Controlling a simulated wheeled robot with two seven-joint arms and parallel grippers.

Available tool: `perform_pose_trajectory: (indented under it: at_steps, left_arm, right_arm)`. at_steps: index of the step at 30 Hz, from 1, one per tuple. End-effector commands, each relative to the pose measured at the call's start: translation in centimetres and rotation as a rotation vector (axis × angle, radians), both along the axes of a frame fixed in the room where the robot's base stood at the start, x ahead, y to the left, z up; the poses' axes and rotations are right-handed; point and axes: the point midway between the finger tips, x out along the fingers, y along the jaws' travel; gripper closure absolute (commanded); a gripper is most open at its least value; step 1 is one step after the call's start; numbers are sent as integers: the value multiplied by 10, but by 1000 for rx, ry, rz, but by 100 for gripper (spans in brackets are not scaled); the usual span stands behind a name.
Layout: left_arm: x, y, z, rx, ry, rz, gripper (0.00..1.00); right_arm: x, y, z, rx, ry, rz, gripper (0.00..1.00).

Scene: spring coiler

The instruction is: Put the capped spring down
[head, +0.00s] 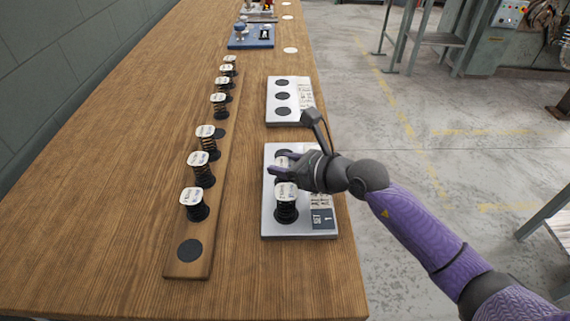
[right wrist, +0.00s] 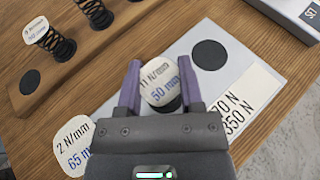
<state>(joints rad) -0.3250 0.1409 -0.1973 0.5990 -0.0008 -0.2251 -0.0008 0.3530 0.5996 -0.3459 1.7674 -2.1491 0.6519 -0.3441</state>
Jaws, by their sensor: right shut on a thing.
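My right gripper (head: 283,170) is shut on a capped spring, whose pale cap (right wrist: 161,88) reads "11 N/mm, 50 mm". The cap also shows between the fingers in the head view (head: 282,162). The held spring is over the middle of the near grey plate (head: 270,221). A dark patch shows below its cap; I cannot tell whether its base touches the plate. Another capped spring (head: 286,204), marked "2 N/mm, 65 mm" in the right wrist view (right wrist: 75,146), stands upright on the plate's near spot. The plate's far black spot (right wrist: 208,54) is empty. My left gripper is not in view.
A long wooden strip (head: 175,268) to the left holds several upright capped springs (head: 203,171). Its near black spot (head: 189,250) is bare. A second grey plate (head: 273,110) with three bare black spots lies beyond. A blue tray (head: 250,43) is farther back.

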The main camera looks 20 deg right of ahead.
Motion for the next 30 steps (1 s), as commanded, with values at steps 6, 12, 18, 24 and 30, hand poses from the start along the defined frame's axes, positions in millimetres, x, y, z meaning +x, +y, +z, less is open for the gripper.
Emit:
perform_pose_trajectory:
  at_steps: [6,12,18,24,30]
  left_arm:
    - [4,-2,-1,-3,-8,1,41]
    - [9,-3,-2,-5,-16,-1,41]
    - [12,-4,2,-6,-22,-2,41]
    - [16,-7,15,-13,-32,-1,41]
    - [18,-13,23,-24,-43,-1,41]
  right_arm:
    - [0,0,-2,-1,1,0,21]
    - [0,0,-2,-1,1,0,17]
    - [-4,-3,4,-1,1,-1,17]
    - [-35,-26,20,-4,2,-1,17]
    - [-68,-48,36,-4,4,0,17]
